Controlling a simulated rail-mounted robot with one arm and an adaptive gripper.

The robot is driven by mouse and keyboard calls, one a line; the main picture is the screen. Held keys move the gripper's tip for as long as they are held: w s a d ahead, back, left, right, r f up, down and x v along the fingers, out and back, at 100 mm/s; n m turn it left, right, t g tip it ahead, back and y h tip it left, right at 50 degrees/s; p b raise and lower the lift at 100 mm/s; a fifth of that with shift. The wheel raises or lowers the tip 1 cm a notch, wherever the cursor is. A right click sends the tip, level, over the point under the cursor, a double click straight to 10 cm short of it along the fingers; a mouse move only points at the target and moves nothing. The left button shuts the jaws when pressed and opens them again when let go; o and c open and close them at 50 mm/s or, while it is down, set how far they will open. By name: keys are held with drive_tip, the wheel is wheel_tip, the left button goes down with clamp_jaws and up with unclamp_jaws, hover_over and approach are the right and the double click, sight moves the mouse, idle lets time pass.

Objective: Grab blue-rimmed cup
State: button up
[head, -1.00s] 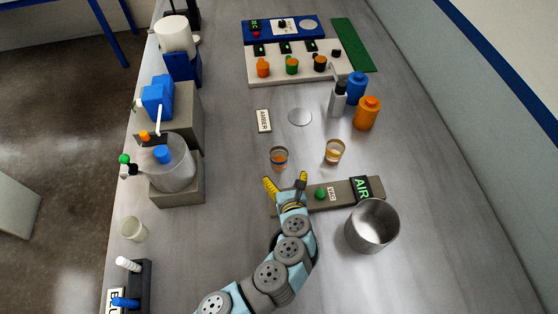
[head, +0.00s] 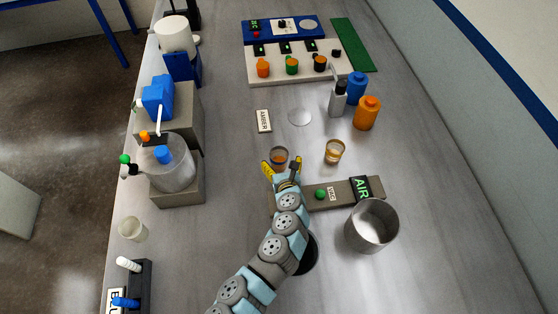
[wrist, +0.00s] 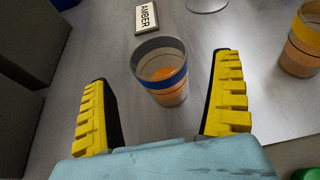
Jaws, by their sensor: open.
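The blue-rimmed cup (wrist: 163,85) stands upright in the wrist view, a clear small cup with a dark blue band and orange contents. In the head view the cup (head: 279,155) is on the bench just beyond my fingertips. My gripper (head: 281,168) is open and empty. In the wrist view its yellow fingers (wrist: 165,85) lie on either side of the near part of the cup, with a gap on each side. I cannot tell whether the cup is fully between the fingertips.
A yellow-banded cup (head: 335,151) stands to the right and also shows in the wrist view (wrist: 303,45). A grey AIR bar (head: 335,195) and a metal pot (head: 372,225) are at the right. An AMBER label (head: 264,121) lies beyond the cup, beside a clear disc (head: 300,117).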

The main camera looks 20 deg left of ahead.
sight(278, 150)
drive_tip(key=shift+a+f, duration=0.1)
drive_tip(key=shift+w+a+f, duration=0.25)
drive_tip(key=shift+w+a, duration=0.1)
drive_tip(key=shift+w, duration=0.1)
drive_tip(key=shift+x, duration=1.9)
drive_tip(key=c, duration=1.1)
